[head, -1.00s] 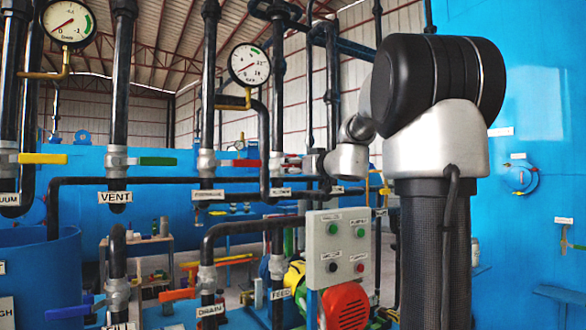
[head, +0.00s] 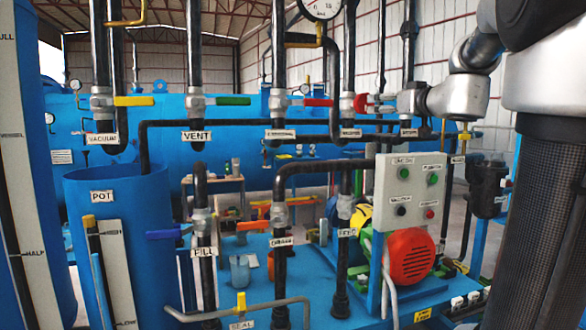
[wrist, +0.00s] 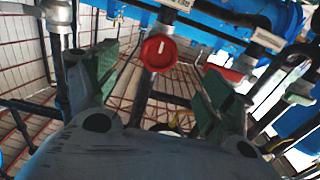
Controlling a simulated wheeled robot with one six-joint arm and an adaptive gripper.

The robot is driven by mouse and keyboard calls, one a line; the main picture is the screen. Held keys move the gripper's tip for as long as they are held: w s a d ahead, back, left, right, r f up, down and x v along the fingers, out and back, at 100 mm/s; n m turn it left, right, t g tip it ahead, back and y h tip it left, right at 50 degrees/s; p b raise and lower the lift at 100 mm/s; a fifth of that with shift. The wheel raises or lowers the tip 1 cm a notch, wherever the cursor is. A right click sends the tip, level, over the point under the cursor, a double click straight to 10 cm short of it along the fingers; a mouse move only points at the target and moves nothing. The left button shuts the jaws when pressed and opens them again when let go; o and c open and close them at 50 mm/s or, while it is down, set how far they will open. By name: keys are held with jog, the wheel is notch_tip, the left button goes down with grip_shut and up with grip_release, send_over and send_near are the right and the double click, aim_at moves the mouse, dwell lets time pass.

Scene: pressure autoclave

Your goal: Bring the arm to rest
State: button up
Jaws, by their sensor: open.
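My arm (head: 462,95) reaches in from the right in the head view, with its wrist bent toward the pipe row. My gripper (wrist: 158,85) shows in the wrist view with its two green-padded fingers spread wide. Nothing is held between them. In the head view the fingers are not clear against the pipes near a red knob (head: 361,103).
Labelled vertical pipes with a yellow lever (head: 133,101), a green lever (head: 232,101) and a red lever (head: 318,102) stand ahead. A button panel (head: 408,225) stands below my wrist, with a red motor (head: 410,256) beside it. The blue pot (head: 140,215) is at left.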

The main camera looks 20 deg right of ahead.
jog(key=s+a+f+m+g+y, duration=0.1)
jog(key=s+a+f+m+g, duration=0.25)
jog(key=f, duration=0.55)
jog(key=s+a+f+m+g+y, duration=0.15)
jog(key=s+f+g, duration=0.25)
jog(key=s+f, duration=0.4)
jog(key=s+a+f+n+g+h, duration=0.1)
jog(key=s+a+f+n+g, duration=0.1)
jog(key=s+f, duration=0.4)
jog(key=s+a+f+n+g+h, duration=0.2)
jog(key=s+f, duration=0.4)
jog(key=s, duration=0.5)
jog(key=shift+a+g, duration=0.8)
jog(key=shift+g, duration=0.35)
